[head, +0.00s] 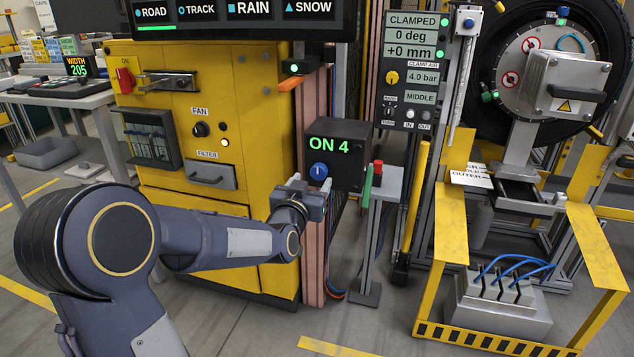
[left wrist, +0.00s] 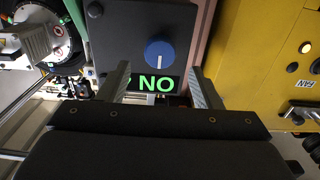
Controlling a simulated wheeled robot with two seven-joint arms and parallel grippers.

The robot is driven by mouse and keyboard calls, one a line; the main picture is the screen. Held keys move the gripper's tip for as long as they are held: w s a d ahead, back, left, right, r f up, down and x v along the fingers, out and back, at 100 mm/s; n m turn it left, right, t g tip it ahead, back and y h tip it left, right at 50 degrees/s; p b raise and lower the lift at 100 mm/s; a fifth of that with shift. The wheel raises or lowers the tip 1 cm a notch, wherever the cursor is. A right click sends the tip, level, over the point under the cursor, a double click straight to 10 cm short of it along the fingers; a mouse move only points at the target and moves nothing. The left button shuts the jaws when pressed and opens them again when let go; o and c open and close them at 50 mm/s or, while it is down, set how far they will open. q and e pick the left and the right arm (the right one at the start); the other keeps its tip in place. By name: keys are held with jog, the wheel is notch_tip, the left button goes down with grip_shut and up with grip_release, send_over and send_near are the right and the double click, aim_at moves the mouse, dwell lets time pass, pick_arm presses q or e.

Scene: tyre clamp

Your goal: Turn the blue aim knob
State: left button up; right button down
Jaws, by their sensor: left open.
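The blue knob (head: 318,171) sits on the front of a dark box (head: 349,155) below a green "ON 4" readout, with its white pointer mark upright. My left gripper (head: 318,192) is just in front of and slightly below the box's front. In the left wrist view, turned upside down, the knob (left wrist: 159,54) lies ahead, between the lines of the two open fingers of the gripper (left wrist: 160,70). The fingers are on either side of the readout, apart from the knob, with nothing between them. My right gripper is not in view.
A yellow cabinet (head: 240,120) stands left of the box. A red button and a green part (head: 368,190) stand right of it on a grey post. A display (head: 410,65) reads "CLAMPED, 0 deg, +0 mm". A tyre machine (head: 550,75) with yellow guards is at the right.

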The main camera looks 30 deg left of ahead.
aim_at(317, 172)
pick_arm(q)
jog(key=x, duration=0.5)
jog(key=shift+w+b, duration=0.2)
jog(key=shift+b, duration=0.2)
jog(key=c, duration=1)
